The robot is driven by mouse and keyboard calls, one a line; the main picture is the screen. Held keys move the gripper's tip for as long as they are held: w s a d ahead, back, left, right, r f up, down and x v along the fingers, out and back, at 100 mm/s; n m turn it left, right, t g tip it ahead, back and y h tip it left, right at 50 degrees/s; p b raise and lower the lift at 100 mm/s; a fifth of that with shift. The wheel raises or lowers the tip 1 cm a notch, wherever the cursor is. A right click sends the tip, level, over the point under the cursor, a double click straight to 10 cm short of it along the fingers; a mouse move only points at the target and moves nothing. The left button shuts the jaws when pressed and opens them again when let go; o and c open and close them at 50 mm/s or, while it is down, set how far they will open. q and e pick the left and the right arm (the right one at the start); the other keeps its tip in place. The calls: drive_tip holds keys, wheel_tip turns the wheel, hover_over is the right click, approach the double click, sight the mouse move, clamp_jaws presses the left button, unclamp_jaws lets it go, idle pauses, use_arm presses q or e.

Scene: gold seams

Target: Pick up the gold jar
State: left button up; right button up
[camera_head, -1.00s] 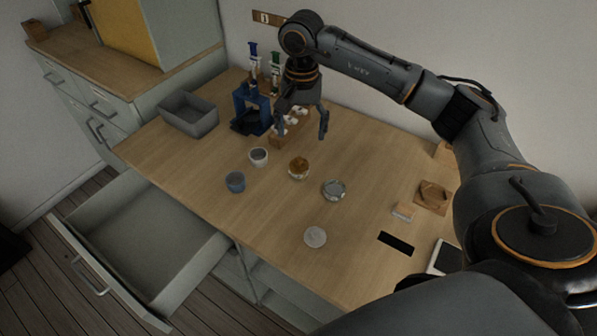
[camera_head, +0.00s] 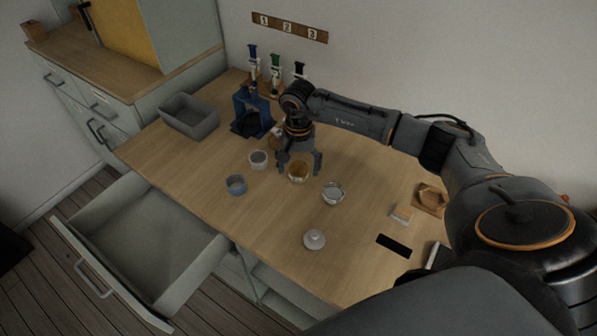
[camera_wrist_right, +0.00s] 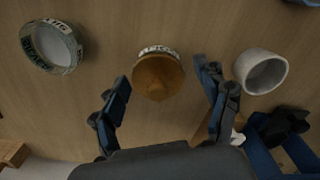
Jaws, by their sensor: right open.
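The gold jar (camera_head: 299,171) stands upright on the wooden table, a small round jar with an amber-gold top and a pale labelled band. In the right wrist view the gold jar (camera_wrist_right: 158,76) lies between the tips of my open right gripper (camera_wrist_right: 162,82), with a gap on both sides. In the head view my right gripper (camera_head: 300,168) points down just over and behind the jar, fingers spread and empty. Whether the fingertips reach down to the jar's height is hard to tell. My left gripper is not in view.
A white cup (camera_head: 258,159) stands left of the jar, and a blue-grey cup (camera_head: 236,184) in front of that. A glass jar with a label (camera_head: 333,193) is close on the right. A blue stand (camera_head: 251,112) is behind left. A grey bin (camera_head: 189,117) and an open drawer (camera_head: 140,240) are further left.

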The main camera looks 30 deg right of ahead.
drive_tip(key=shift+f, duration=0.55)
drive_tip(key=c, duration=1.5)
drive_tip(key=shift+o, duration=0.2)
drive_tip(key=shift+r, duration=0.1)
